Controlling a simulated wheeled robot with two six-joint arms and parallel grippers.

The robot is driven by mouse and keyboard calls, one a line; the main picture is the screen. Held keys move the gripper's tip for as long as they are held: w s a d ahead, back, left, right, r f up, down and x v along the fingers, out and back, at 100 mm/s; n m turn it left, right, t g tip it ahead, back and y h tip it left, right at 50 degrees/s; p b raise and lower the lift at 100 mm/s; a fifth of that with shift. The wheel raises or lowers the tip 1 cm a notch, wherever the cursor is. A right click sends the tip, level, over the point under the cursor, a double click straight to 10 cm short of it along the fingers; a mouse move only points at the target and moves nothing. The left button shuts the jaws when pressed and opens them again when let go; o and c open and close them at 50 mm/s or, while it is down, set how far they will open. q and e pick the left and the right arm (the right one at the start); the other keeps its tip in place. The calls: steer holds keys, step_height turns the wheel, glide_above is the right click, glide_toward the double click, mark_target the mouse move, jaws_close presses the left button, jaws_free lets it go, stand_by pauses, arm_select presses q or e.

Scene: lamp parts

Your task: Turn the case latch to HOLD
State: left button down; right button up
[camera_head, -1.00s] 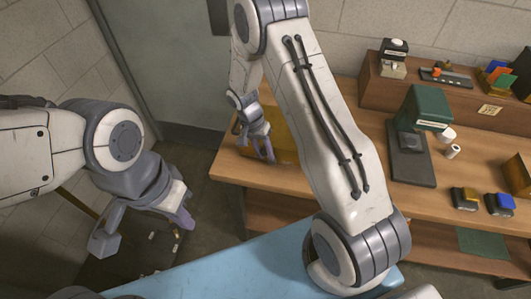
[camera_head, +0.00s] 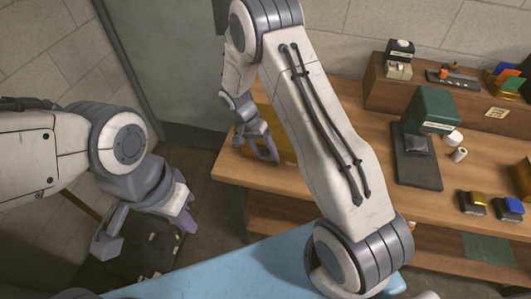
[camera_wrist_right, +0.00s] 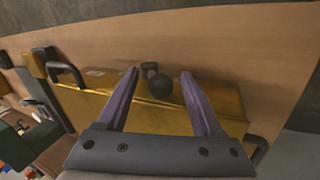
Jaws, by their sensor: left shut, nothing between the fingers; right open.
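The yellow case (camera_wrist_right: 215,100) lies on the wooden bench in the right wrist view. Its dark latch (camera_wrist_right: 150,69) has a round black knob (camera_wrist_right: 160,87) and sits at the case's edge. My right gripper (camera_wrist_right: 160,76) is open, its fingers on either side of the latch and knob; I cannot tell whether they touch. In the head view my right gripper (camera_head: 257,149) is at the bench's left end, and my right arm covers most of the case (camera_head: 284,138). My left gripper (camera_head: 187,222) is shut and empty, off the bench at left. Any latch marking is unreadable.
A dark handle (camera_wrist_right: 68,74) stands at the case's left in the wrist view. A raised shelf (camera_head: 450,100) runs behind.

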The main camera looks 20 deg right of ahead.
steer(key=b+v, duration=0.1)
steer(key=v, duration=0.9)
steer(key=shift+b, duration=0.4)
steer(key=shift+r, duration=0.1)
